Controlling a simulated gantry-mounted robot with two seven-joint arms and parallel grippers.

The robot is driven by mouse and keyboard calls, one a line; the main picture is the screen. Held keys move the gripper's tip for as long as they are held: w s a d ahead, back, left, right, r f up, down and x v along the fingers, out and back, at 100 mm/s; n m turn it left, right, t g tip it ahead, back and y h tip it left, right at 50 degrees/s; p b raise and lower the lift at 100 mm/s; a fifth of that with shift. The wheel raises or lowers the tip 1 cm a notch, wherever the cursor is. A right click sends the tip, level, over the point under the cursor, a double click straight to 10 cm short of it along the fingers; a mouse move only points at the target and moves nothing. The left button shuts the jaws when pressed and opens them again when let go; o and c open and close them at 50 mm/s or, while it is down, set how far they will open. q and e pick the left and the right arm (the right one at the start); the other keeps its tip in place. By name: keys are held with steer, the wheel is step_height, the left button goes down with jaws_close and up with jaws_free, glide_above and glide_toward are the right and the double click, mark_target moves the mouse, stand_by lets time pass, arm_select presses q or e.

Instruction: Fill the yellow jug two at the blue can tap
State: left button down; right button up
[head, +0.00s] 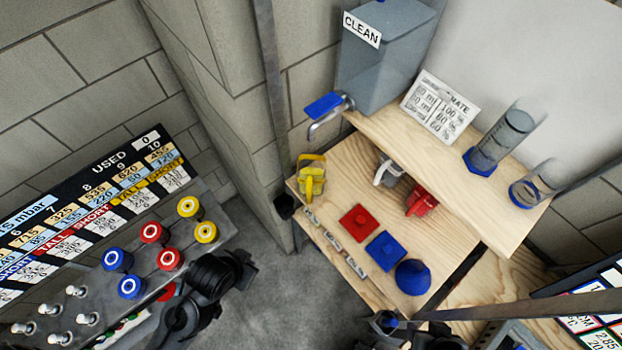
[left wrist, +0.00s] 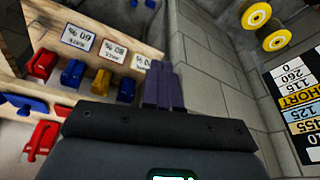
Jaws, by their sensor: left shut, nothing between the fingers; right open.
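My right gripper (head: 390,323) is open at the bottom edge in the head view, partly cut off. My left gripper (left wrist: 163,88) is shut and empty in the left wrist view. Its fingers show dark purple before a block wall.
A grey-white jug (head: 387,172) and a red jug (head: 420,203) stand under the upper shelf (head: 470,165). A red square (head: 361,222), a blue square (head: 385,251) and a blue round piece (head: 413,277) lie in front. Clear cylinders (head: 502,140) stand above. A pegged panel (head: 190,235) is left.

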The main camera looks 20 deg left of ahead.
arm_select(q)
steer(key=shift+f, duration=1.4)
arm_select(e)
steer(key=shift+w+f, duration=0.15)
steer(key=shift+f, duration=0.1)
arm_select(q)
steer(key=shift+r, duration=0.1)
step_height(320, 180, up, 9)
steer(key=p, duration=1.1)
steer(key=shift+w+f, duration=0.15)
steer(key=shift+f, duration=0.05)
arm_select(e)
step_height(320, 180, up, 8)
steer(key=shift+s+r+g, duration=0.25)
steer(key=shift+g, duration=0.15)
